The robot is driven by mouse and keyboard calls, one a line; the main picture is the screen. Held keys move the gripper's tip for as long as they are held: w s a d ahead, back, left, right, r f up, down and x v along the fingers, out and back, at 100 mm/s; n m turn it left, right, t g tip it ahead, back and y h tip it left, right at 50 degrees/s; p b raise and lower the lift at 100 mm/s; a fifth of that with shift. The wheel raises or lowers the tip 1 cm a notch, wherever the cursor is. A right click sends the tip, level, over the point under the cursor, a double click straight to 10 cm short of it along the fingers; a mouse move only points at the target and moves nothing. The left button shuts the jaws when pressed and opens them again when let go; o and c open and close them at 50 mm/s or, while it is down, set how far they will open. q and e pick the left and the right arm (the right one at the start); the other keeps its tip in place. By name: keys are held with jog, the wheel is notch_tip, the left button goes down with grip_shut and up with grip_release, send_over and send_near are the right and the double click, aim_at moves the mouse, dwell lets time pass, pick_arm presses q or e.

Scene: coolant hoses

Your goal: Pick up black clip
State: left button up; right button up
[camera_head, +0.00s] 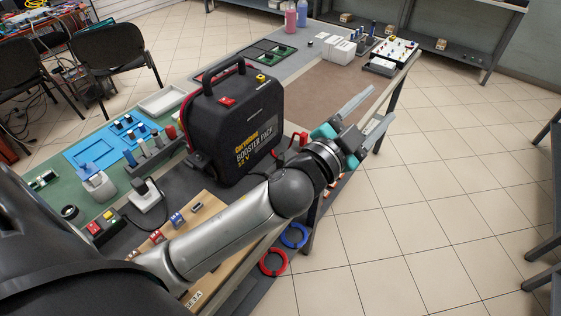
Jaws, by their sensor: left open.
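A black booster pack (238,125) with a top handle stands upright on the workbench (325,92). A small red part (299,138), possibly a clip, shows at its right side. I cannot make out a black clip for certain; it may be hidden behind the pack or my arm. My left gripper (382,104) is open, with its two grey fingers spread apart. It is right of the booster pack, over the bench's right edge and the floor, and nothing shows between its fingers. My right gripper is not in view.
A blue tray (92,152) and several tools lie left of the pack. A red ring (273,262) and a blue ring (294,236) are low beside the bench. White boxes (335,52) stand at the far end.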

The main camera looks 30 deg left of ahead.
pick_arm(q)
jog(key=d+r+m+h, duration=0.6)
jog(key=m+h, duration=0.2)
jog(key=s+d+r+m+g+h, duration=0.1)
jog(key=s+d+m+g+h, duration=0.2)
jog(key=d+m+g+h, duration=0.35)
jog(key=m+g+y, duration=0.8)
jog(key=g+y, duration=0.5)
jog(key=y, duration=0.6)
send_over(280, 157)
notch_tip(280, 157, down, 13)
jog(key=f, duration=0.9)
jog(key=shift+s, duration=0.2)
jog(key=shift+w+f+b, duration=0.15)
jog(key=shift+f+b, duration=0.1)
jog(key=shift+f, duration=1.3)
jog(key=shift+w+f+b, duration=0.1)
jog(key=shift+f+b, duration=0.1)
jog(key=shift+f, duration=1.35)
